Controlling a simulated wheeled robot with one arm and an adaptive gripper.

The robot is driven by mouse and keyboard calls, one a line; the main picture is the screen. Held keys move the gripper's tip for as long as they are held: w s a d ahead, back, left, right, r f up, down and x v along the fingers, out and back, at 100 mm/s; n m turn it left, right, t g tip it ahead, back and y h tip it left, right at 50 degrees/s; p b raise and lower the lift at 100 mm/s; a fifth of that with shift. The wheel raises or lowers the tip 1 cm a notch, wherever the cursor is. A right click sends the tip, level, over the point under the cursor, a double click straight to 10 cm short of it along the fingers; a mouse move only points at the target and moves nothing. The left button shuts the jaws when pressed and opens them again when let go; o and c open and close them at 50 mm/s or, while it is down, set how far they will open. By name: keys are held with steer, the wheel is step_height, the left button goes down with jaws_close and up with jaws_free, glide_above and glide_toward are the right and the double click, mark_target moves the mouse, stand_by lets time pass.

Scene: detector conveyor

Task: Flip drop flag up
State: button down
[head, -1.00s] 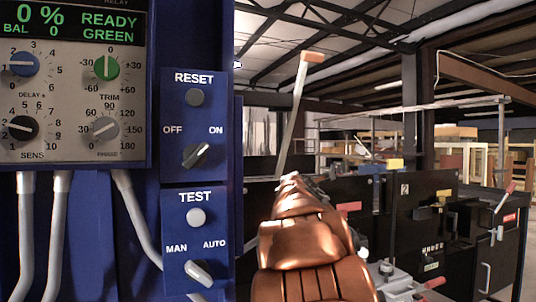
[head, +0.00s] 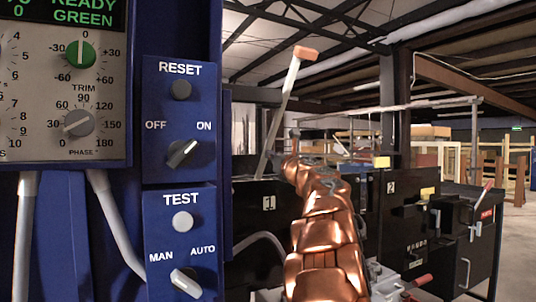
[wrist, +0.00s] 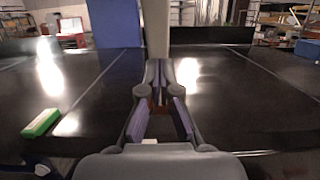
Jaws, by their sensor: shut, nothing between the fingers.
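The drop flag looks to be the tall thin pale lever with an orange tip (head: 285,105) in the head view. It stands raised, leaning to the right, beside the blue control panel. My copper arm reaches forward to the right of its foot. My gripper (head: 294,140) is small there and its fingertips are hard to make out. In the wrist view my gripper (wrist: 157,78) is shut and empty, over a dark glossy surface. A pale upright bar (wrist: 157,28) rises just past the fingertips; I cannot tell whether they touch it.
The blue panel (head: 180,120) with knobs and buttons stands close on the left. Black cabinets (head: 410,220) with levers fill the right. In the wrist view a green block (wrist: 41,123) lies at left, and a blue panel (wrist: 113,22) stands behind.

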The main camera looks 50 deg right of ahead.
steer(key=p+x, duration=0.3)
steer(key=x, duration=0.3)
steer(key=shift+w+r+p, duration=0.15)
steer(key=shift+p, duration=0.2)
steer(key=shift+w+d+r+p, duration=0.1)
steer(key=shift+w+r+p, duration=0.1)
steer(key=shift+w+p, duration=0.15)
steer(key=shift+p+x, duration=0.55)
steer(key=shift+x, duration=0.3)
steer(key=shift+f, duration=0.2)
steer(key=shift+w+r, duration=0.1)
steer(key=shift+r, duration=0.05)
